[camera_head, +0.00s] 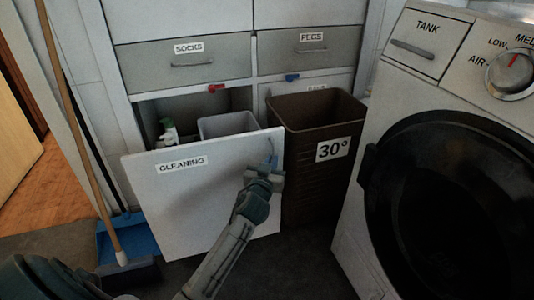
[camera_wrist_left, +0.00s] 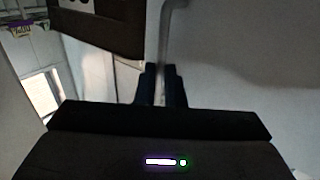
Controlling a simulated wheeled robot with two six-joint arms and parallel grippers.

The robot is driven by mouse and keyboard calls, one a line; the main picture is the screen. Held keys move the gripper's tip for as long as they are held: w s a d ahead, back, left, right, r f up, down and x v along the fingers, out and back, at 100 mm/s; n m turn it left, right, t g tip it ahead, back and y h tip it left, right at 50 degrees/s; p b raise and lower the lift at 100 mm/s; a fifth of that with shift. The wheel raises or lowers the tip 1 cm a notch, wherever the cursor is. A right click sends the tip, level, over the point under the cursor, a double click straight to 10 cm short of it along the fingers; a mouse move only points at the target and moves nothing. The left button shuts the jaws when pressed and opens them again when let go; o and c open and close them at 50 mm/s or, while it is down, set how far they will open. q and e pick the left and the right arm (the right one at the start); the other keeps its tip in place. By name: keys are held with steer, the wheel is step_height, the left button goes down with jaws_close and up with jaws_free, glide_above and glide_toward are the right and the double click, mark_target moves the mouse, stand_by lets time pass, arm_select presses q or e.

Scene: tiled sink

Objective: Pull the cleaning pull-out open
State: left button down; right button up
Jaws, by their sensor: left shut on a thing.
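The cleaning pull-out (camera_head: 190,205) is a white front panel labelled CLEANING, standing out from the cabinet. Behind it I see a spray bottle (camera_head: 168,132) and a pale bin (camera_head: 228,125). My left gripper (camera_head: 268,168) is at the right side of the panel front, shut on the handle. In the left wrist view the grey bar handle (camera_wrist_left: 166,45) runs down between the two dark fingers (camera_wrist_left: 161,85). Most of the handle is hidden by the gripper in the head view. My right gripper is not in view.
A brown basket (camera_head: 305,190) marked 30° stands just right of the panel. The washing machine (camera_head: 440,170) fills the right side. A broom (camera_head: 85,140) and blue dustpan (camera_head: 135,240) stand at left. Drawers labelled SOCKS (camera_head: 150,65) and PEGS (camera_head: 345,48) are shut above.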

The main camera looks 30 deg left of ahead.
arm_select(q)
steer(key=shift+s+d, duration=1.6)
steer(key=shift+d, duration=0.3)
steer(key=c, duration=1.5)
jaws_free()
steer(key=p+v, duration=0.2)
steer(key=v, duration=0.9)
steer(key=shift+w, duration=0.1)
